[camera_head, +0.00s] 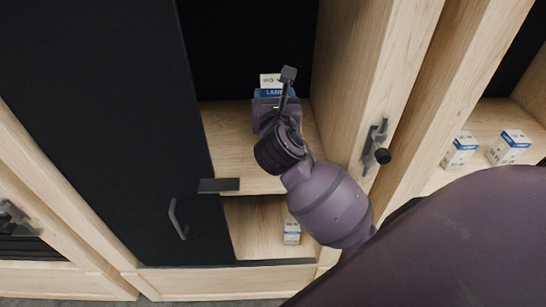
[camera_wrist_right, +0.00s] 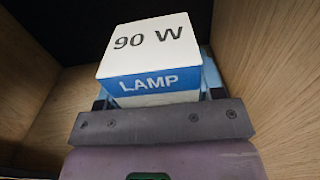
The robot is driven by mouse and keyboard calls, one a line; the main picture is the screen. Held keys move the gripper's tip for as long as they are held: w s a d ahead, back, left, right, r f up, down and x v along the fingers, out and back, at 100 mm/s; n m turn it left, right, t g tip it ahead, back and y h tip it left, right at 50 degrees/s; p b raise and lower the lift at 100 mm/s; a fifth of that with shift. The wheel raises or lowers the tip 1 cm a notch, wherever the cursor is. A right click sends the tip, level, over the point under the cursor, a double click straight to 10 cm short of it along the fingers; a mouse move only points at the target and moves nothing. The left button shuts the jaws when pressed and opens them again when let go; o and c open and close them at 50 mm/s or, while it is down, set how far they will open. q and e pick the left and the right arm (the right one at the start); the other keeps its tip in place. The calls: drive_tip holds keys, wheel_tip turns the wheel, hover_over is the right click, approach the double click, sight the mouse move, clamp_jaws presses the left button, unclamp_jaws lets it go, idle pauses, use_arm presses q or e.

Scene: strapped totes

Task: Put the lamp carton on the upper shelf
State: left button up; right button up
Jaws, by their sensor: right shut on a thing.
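The lamp carton (camera_head: 272,80) is white with a blue band. In the right wrist view the lamp carton (camera_wrist_right: 150,50) shows "90 W" on its white face and "LAMP" on the blue band. My right gripper (camera_head: 274,97) is shut on it, with a finger on either side. The carton is inside the open cabinet bay, toward the back of the upper shelf (camera_head: 235,145). The gripper hides its lower part, so I cannot tell whether it touches the shelf. My left gripper is not in view.
A black door (camera_head: 100,110) with a handle stands at the left of the bay. A wooden side wall (camera_head: 345,70) bounds the right. A small carton (camera_head: 291,232) stands in the compartment below. Two white-and-blue cartons (camera_head: 460,150) (camera_head: 510,147) stand in the right bay.

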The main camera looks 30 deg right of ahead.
wheel_tip(320, 180, down, 18)
drive_tip(key=b, duration=0.4)
drive_tip(key=shift+w+a+r+b, duration=0.1)
drive_tip(key=shift+r+b, duration=0.15)
drive_tip(key=shift+b, duration=0.15)
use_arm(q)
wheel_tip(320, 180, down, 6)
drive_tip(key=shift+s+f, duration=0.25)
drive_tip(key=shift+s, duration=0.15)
use_arm(e)
drive_tip(key=shift+r, duration=0.1)
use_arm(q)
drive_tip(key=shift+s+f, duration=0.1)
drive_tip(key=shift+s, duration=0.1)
use_arm(e)
drive_tip(key=o, duration=0.9)
drive_tip(key=shift+o, duration=0.2)
